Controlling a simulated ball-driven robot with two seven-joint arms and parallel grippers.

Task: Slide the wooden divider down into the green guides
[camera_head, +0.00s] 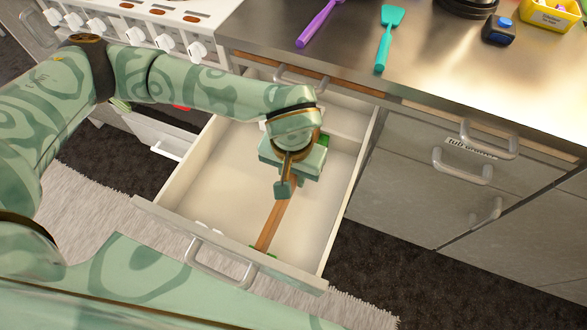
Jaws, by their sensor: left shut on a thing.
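The wooden divider (274,222) is a narrow brown strip inside the open drawer (328,222). It runs from under my left gripper (284,186) toward the drawer's front wall. My left gripper is over the drawer and shut on the divider. The gripper hides the divider's far part. A bit of green guide (262,253) shows at the divider's near end by the front wall. I cannot tell how deep the divider sits in it. The far guide is mostly hidden behind my gripper and wrist. My right gripper is not in view.
A steel counter (340,42) lies above the drawer, with a purple utensil (318,26) and a teal spatula (386,38) on it. A cooker with white knobs (166,42) stands at the left. Closed drawers with handles (462,165) are at the right. The drawer floor beside the divider is clear.

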